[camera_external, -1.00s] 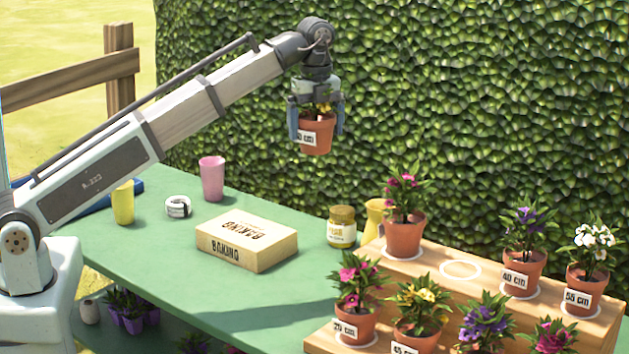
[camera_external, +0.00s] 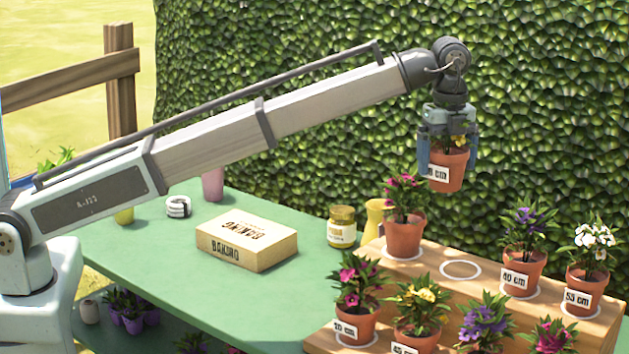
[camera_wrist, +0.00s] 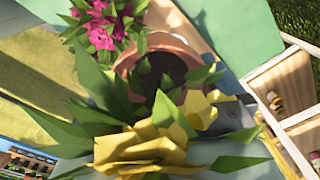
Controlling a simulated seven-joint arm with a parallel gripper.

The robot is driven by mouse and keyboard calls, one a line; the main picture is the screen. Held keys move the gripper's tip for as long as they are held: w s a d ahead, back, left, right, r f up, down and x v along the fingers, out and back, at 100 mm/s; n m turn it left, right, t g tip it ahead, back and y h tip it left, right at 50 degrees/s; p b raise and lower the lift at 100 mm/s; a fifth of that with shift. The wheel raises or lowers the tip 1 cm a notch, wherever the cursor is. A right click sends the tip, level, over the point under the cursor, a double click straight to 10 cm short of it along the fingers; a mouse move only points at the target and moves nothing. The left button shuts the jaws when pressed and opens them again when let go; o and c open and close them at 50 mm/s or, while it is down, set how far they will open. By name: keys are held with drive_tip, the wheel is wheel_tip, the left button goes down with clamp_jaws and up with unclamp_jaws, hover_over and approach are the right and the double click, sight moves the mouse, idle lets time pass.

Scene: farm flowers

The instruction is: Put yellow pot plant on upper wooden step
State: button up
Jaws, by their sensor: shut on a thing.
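My gripper (camera_external: 449,165) is shut on a terracotta pot with a yellow-flowered plant, the yellow pot plant (camera_external: 447,178). It holds the pot upright in the air, above and slightly left of an empty white ring (camera_external: 460,270) on the upper wooden step (camera_external: 437,262). In the wrist view the yellow flowers (camera_wrist: 150,140) and green leaves fill much of the picture and hide most of my fingers. The pot's label is partly covered by a finger.
On the upper step, a pink-flowered pot (camera_external: 404,238) stands left of the ring, and a purple one (camera_external: 523,272) and a white one (camera_external: 588,275) stand right. Several pots, including another yellow one (camera_external: 420,312), fill the lower step. A baking box (camera_external: 246,242) and jar (camera_external: 342,228) stand on the green table.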

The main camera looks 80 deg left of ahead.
drive_tip(key=w+d, duration=0.3)
drive_tip(key=d, duration=0.3)
drive_tip(key=shift+a+f, duration=0.1)
drive_tip(key=shift+f, duration=7.55)
drive_tip(key=shift+f, duration=0.15)
drive_tip(key=o, duration=1)
wheel_tip(320, 180, up, 12)
